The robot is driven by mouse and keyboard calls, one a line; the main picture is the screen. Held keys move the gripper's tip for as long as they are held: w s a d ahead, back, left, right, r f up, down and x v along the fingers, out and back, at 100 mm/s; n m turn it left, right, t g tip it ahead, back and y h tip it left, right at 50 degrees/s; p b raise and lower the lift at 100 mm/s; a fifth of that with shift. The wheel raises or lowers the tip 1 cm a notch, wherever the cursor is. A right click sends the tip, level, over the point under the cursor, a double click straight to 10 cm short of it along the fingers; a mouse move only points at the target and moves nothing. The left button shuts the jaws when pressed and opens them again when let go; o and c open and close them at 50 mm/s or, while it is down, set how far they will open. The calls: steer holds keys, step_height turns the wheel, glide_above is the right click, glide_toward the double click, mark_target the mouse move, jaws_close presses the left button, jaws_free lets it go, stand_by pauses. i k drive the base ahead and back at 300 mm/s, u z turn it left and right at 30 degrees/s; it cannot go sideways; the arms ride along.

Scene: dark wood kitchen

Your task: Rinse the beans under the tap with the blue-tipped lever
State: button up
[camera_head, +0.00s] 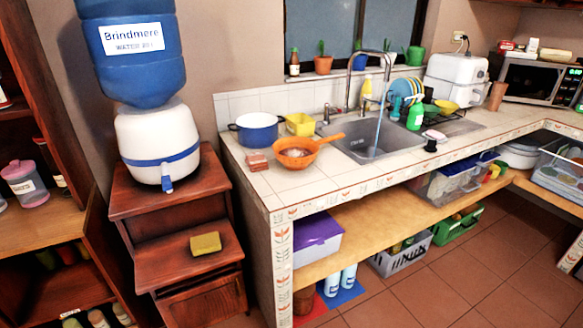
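An orange colander with a long handle (296,152) sits on the tiled counter, left of the sink. Pale, brownish contents show inside it; they may be the beans, but are too small to tell. The metal sink (352,148) is set into the counter. A tall curved tap (350,82) stands behind it, and a bluish streak like running water (379,128) falls from its spout into the basin. A second short metal fitting (327,114) stands at the sink's back left. I cannot make out a blue-tipped lever on either. My gripper is not in view.
A blue pot (257,133) and a yellow container (299,125) stand behind the colander. Reddish blocks (257,161) lie to its left. A dish rack with plates (406,87) and a green bottle (415,117) stand right of the tap. A water dispenser (157,139) stands left. Floor in front is clear.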

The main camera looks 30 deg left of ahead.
mark_target(363, 100)
steer(key=u, duration=0.1)
steer(key=k, duration=0.3)
steer(key=z, duration=0.6)
steer(key=i, duration=0.1)
steer(key=u, duration=2.5)
steer(key=i, duration=1.5)
steer(key=z, duration=0.1)
